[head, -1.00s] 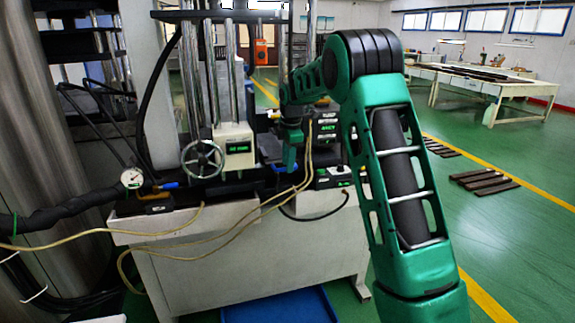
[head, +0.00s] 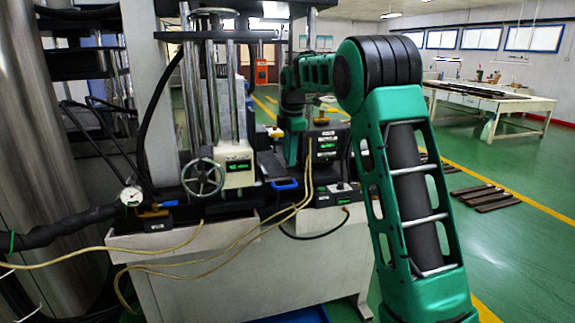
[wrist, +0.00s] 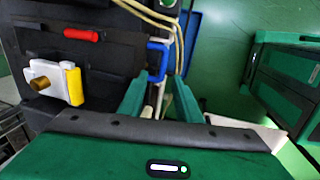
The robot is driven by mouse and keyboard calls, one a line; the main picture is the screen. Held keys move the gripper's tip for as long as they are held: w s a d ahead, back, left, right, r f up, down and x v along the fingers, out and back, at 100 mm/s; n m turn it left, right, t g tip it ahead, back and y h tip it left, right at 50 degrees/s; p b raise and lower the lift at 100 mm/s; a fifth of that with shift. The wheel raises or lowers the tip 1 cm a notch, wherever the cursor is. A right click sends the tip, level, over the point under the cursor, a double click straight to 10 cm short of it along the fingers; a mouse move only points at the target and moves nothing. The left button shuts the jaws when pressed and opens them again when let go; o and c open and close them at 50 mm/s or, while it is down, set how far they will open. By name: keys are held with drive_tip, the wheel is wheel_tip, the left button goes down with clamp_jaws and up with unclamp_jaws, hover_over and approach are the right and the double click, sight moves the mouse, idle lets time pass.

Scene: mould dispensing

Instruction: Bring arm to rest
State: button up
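My arm reaches from the lower right of the head view up to a black-banded elbow and on toward the machine bench (head: 250,265). My gripper (head: 291,158) points down above the bench top, beside the digital readout boxes. In the wrist view, my gripper (wrist: 157,92) has its two green fingers apart, with a clear gap and nothing held between them. A blue handle (head: 284,184) lies below my gripper in the head view. It also shows just beyond the fingertips in the wrist view (wrist: 158,60).
A handwheel (head: 203,177) and a box with a green display (head: 236,168) stand left of my gripper. Loose yellowish cables (head: 190,262) hang across the bench front. A pressure gauge (head: 131,196) is at left. Green floor on the right is open, with wooden slats (head: 486,197) lying there.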

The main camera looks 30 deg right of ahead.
drive_tip(key=shift+r, duration=0.1)
idle(0.4)
drive_tip(key=s+d+f+m+g, duration=0.15)
drive_tip(key=s+m, duration=0.65)
drive_tip(key=s, duration=1)
drive_tip(key=s+d+f+m, duration=0.2)
drive_tip(key=s+m, duration=0.6)
drive_tip(key=s, duration=1)
drive_tip(key=s+a+f+m, duration=0.1)
drive_tip(key=s+f+m, duration=0.2)
drive_tip(key=s, duration=0.4)
drive_tip(key=s+a+f+m, duration=0.2)
drive_tip(key=s+f+m, duration=0.1)
drive_tip(key=s, duration=0.5)
drive_tip(key=shift+s+f+m+y, duration=0.25)
drive_tip(key=shift+m+y, duration=0.05)
drive_tip(key=shift+m, duration=0.1)
drive_tip(key=shift+g, duration=0.25)
drive_tip(key=shift+w+f, duration=0.25)
drive_tip(key=shift+w, duration=0.4)
